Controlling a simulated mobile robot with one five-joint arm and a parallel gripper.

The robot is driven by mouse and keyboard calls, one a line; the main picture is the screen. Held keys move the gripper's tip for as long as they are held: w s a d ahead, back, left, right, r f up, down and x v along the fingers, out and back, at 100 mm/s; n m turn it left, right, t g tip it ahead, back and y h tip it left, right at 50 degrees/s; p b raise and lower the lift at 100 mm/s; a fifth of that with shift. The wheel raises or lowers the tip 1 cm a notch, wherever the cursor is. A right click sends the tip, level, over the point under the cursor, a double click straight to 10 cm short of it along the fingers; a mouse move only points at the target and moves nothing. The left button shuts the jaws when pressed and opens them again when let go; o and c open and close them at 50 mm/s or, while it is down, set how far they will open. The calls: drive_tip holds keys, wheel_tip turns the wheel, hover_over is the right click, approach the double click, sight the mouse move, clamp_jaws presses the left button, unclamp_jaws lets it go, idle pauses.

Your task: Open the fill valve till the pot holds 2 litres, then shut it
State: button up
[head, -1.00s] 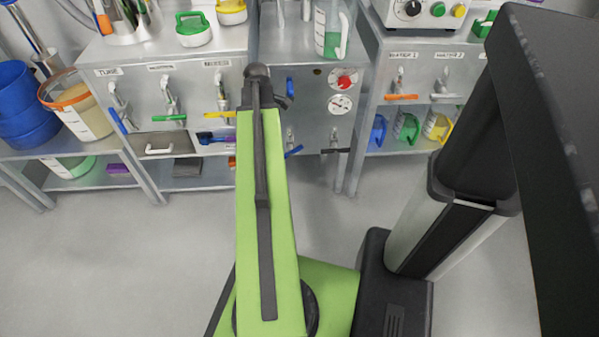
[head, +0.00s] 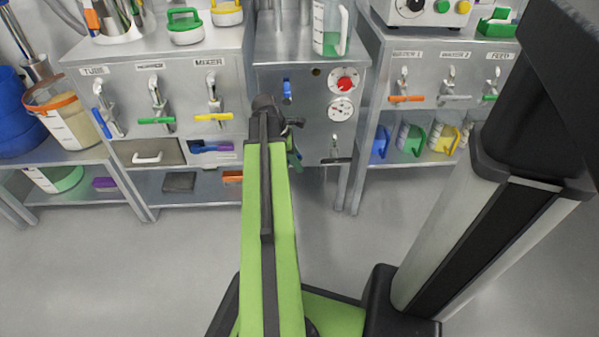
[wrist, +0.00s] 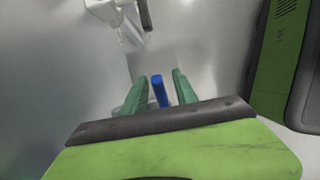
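My gripper (head: 294,158) is at the lower left front of the grey metal cabinet (head: 312,178), partly hidden behind my arm in the head view. In the wrist view, its two green fingers (wrist: 159,93) stand apart, one each side of a blue lever handle (wrist: 160,92). Gaps show on both sides of the handle, so the gripper looks open. The tap carrying this handle is mostly hidden in the head view. A tap with a dark handle (head: 335,161) is to its right. I cannot make out which vessel is the pot, or its level.
The cabinet front also has an upright blue lever (head: 287,91), a red dial (head: 344,80) and a gauge (head: 340,108). A clear jug (head: 331,27) stands on top. Benches with labelled taps flank it, including a yellow-handled one (head: 213,116). The grey floor (head: 150,265) is clear.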

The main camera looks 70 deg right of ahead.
drive_tip(key=shift+s+f, duration=0.15)
drive_tip(key=shift+f, duration=0.6)
drive_tip(key=shift+c, duration=0.8)
clamp_jaws()
